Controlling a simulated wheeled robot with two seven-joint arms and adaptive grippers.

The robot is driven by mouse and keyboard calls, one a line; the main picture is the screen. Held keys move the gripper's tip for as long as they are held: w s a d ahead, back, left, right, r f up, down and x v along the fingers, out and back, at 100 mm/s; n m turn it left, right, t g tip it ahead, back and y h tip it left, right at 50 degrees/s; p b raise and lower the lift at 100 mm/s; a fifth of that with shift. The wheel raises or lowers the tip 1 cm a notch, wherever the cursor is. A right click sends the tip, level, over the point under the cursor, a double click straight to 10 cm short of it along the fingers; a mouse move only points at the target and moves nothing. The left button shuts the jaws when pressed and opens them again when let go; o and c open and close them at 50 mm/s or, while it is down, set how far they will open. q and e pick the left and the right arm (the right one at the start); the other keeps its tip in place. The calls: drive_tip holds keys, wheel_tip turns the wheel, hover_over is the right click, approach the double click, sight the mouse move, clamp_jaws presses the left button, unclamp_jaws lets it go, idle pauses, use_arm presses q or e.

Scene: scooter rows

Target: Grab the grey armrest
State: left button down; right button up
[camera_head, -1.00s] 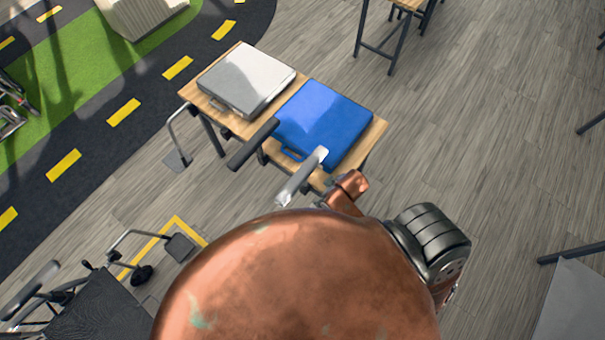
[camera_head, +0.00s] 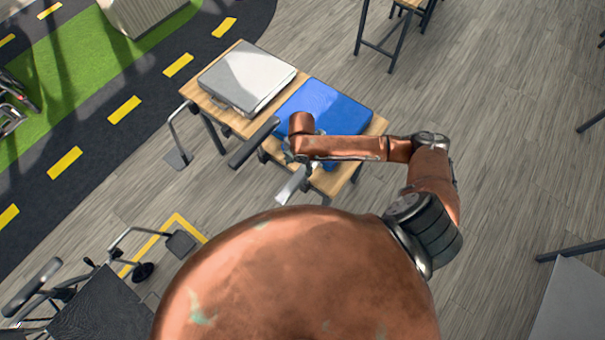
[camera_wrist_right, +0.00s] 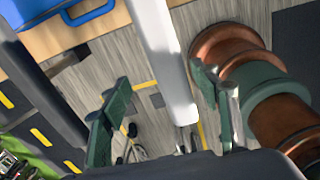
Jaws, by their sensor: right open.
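The light grey armrest (camera_head: 292,186) is a straight bar at the front edge of the wooden table, below the blue case. My right gripper (camera_head: 291,158) is over its upper end, which the gripper and wrist partly hide. In the right wrist view the grey armrest (camera_wrist_right: 160,45) runs down the middle, between the two green fingers of the open gripper (camera_wrist_right: 163,82). I cannot tell whether either finger touches it. A dark armrest (camera_head: 253,143) lies parallel on the left; it also shows in the wrist view (camera_wrist_right: 40,95). My left gripper is not in view.
The wooden table (camera_head: 375,128) holds a blue case (camera_head: 335,105) and a silver-grey case (camera_head: 248,78). My right forearm passes over the blue case. A wheelchair-like frame with a dark seat (camera_head: 100,305) stands at lower left. Grey floor on the right is mostly clear.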

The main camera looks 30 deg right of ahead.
sight(303, 171)
drive_tip(key=shift+w+d+r+n+h, duration=0.15)
drive_tip(key=shift+w+d, duration=0.1)
drive_tip(key=shift+d, duration=0.35)
drive_tip(key=shift+w+d+r+n+h, duration=0.1)
drive_tip(key=shift+w+d+n+h, duration=0.1)
drive_tip(key=shift+d, duration=0.4)
drive_tip(key=shift+d+f, duration=0.1)
drive_tip(key=shift+f, duration=1.1)
drive_tip(key=f, duration=0.3)
drive_tip(key=f+p, duration=0.1)
drive_tip(key=shift+s+a+f, duration=0.2)
drive_tip(key=shift+s, duration=0.2)
drive_tip(key=shift+f, duration=0.4)
drive_tip(key=shift+f, duration=0.25)
drive_tip(key=shift+c, duration=0.4)
clamp_jaws()
